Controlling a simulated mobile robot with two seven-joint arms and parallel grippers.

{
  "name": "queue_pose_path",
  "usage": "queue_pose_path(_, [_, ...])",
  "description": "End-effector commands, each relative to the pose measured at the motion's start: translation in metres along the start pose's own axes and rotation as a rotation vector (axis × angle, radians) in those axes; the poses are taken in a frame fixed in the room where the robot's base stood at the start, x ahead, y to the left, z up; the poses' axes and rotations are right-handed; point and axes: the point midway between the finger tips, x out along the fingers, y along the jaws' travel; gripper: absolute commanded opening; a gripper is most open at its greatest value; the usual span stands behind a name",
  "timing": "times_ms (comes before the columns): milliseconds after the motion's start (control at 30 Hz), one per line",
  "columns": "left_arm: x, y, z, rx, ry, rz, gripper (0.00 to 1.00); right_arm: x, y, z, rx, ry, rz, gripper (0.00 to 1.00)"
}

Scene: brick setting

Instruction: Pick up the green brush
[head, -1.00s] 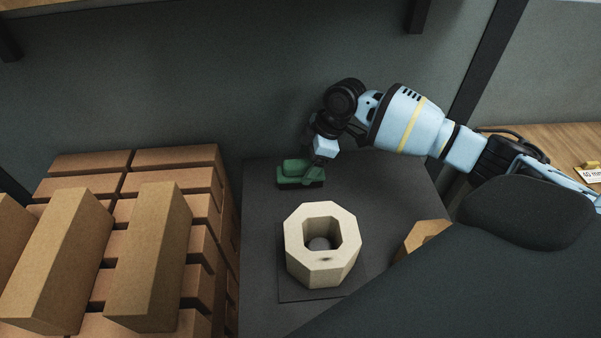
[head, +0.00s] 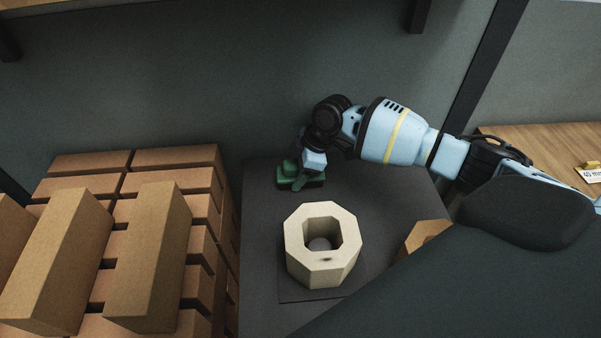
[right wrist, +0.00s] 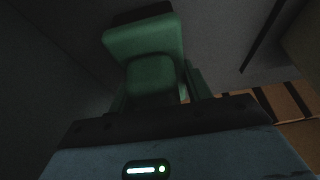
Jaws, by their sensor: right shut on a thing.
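The green brush (head: 287,181) rests on the dark tabletop towards the back, with a green upper part and a dark underside. My right gripper (head: 299,177) is at the brush from above and shut on it. In the right wrist view the green brush (right wrist: 148,55) fills the space in front of the gripper. The fingertips are partly hidden against the brush. My left gripper is not in view.
A pale octagonal block (head: 295,245) with a hole stands on a dark square in front of the brush. Stacked bricks (head: 205,205) are on the left. A tan piece (head: 425,234) lies at the right, partly hidden. A wall is behind.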

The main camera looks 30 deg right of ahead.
Motion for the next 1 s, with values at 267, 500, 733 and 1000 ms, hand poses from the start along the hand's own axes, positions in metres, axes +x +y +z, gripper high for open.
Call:
queue_pose_path(267, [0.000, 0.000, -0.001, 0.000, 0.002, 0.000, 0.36, -0.003, 0.000, -0.001, 0.000, 0.001, 0.001, 0.22])
queue_pose_path(500, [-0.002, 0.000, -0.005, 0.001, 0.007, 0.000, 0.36, -0.034, 0.001, -0.014, -0.002, 0.003, 0.004, 0.22])
queue_pose_path(733, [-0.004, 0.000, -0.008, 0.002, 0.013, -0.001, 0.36, -0.073, 0.001, -0.031, -0.003, 0.003, 0.004, 0.22])
queue_pose_path(1000, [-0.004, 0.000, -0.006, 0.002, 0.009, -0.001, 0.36, -0.093, 0.000, -0.039, -0.002, 0.001, 0.002, 0.22])
